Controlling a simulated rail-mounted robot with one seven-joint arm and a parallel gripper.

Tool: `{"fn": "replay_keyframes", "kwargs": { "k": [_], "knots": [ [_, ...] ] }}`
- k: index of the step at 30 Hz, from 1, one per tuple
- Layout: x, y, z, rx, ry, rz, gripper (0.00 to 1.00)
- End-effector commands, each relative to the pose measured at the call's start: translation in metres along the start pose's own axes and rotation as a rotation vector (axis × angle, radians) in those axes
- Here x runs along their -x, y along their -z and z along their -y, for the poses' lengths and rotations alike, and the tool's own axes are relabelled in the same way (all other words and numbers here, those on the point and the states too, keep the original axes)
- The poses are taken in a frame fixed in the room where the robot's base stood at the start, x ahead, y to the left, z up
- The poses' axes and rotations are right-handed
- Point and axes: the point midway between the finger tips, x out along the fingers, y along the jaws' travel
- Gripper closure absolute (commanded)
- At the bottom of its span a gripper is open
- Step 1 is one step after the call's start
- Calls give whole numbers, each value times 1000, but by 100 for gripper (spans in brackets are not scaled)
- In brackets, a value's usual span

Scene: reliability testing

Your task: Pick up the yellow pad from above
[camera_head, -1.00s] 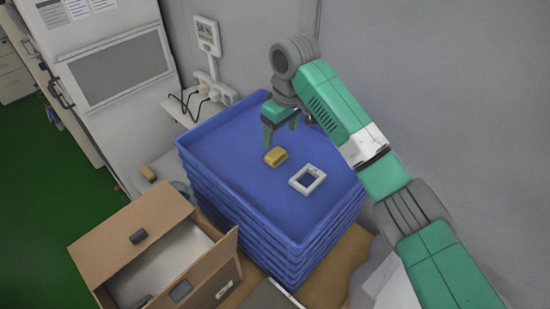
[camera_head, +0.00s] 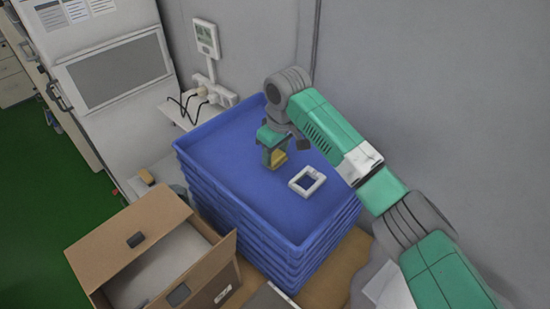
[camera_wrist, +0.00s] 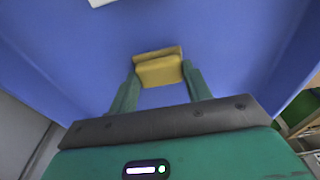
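The yellow pad (camera_head: 279,158) lies in the blue tray on top of the stack, partly hidden by my gripper in the head view. In the wrist view the yellow pad (camera_wrist: 159,69) sits between and just beyond the tips of my two green fingers. My gripper (camera_head: 273,160) is low over the tray and points down, with its fingers apart, one on each side of the pad. In the wrist view my gripper (camera_wrist: 160,76) shows thin or no gaps beside the pad; I cannot tell whether the fingers touch it.
A white square frame (camera_head: 307,181) lies in the blue tray (camera_head: 240,190), right of the pad. The tray has raised walls. An open cardboard box (camera_head: 130,235) stands at the front left. A grey wall is behind and right.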

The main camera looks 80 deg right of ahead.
Motion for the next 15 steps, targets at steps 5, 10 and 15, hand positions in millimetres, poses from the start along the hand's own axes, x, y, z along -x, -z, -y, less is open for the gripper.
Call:
{"fn": "replay_keyframes", "kwargs": {
  "k": [5,10,15],
  "knots": [
    [0,0,0,0,0,0,74],
    [5,1,0,0,0,-1,74],
    [26,5,0,0,-1,-1,74]
  ]
}}
